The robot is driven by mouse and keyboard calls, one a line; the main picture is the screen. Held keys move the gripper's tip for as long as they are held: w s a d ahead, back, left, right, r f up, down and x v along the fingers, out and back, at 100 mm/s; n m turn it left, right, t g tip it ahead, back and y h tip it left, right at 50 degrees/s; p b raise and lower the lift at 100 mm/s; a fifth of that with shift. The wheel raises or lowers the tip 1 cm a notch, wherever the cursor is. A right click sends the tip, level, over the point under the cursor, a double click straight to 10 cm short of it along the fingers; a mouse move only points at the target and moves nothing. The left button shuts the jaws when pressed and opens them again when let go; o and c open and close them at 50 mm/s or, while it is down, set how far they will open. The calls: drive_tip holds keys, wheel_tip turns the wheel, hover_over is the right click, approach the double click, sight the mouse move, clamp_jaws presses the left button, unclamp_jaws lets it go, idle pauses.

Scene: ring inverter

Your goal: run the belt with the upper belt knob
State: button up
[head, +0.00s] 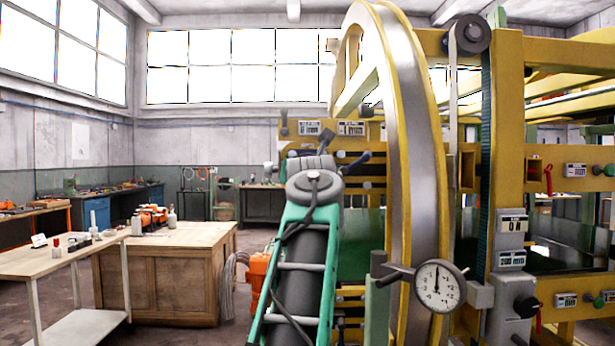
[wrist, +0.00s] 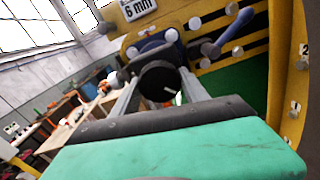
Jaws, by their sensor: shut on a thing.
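My gripper (wrist: 160,88) is shut on a dark round knob (wrist: 158,82) on the yellow machine's front in the wrist view. The knob carries a short white mark, pointing down and right. One finger lies on each side of it. No label shows which knob it is, but it is the only one at my fingers. In the head view my gripper (head: 315,161) is at the same yellow front, mostly hidden behind my wrist, and the held knob cannot be made out.
A dark blue lever (wrist: 236,32) stands close right of the knob. A "6 mm" label (wrist: 139,8) is above. In the head view a large yellow-rimmed wheel (head: 415,150) and a dial gauge (head: 438,286) stand right of my arm. A wooden bench (head: 165,265) is at the left.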

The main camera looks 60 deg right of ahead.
drive_tip(key=shift+s+r+n, duration=0.1)
drive_tip(key=shift+n, duration=0.5)
drive_tip(key=o, duration=1.1)
drive_tip(key=shift+o, duration=1.3)
drive_tip(key=b+v, duration=0.1)
drive_tip(key=v, duration=0.6)
drive_tip(key=shift+s+a+b, duration=0.15)
drive_tip(key=shift+a+b, duration=0.2)
drive_tip(key=shift+b, duration=0.05)
